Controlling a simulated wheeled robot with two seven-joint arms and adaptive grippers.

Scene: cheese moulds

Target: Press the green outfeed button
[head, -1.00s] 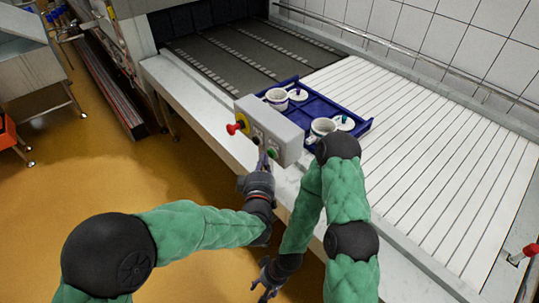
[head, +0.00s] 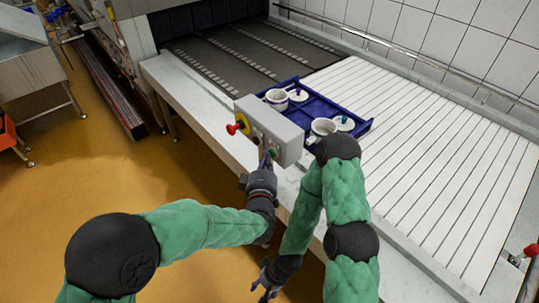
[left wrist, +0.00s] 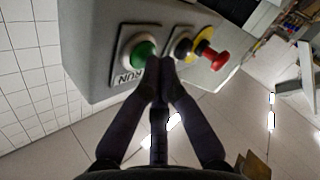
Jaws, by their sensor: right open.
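A grey control box (head: 285,128) stands on the conveyor's front edge. Its green button (left wrist: 140,52) is beside the word RUN in the left wrist view, and partly shows in the head view (head: 273,152). My left gripper (head: 265,158) is at the box face in front of the buttons. In the left wrist view its fingertips (left wrist: 164,64) are together and empty, at the green button's right edge. I cannot tell whether they touch it. My right gripper (head: 266,276) is open and empty, low in front of the conveyor.
Behind the box, a blue tray (head: 313,104) holds white moulds and lids on the white slatted conveyor (head: 430,150).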

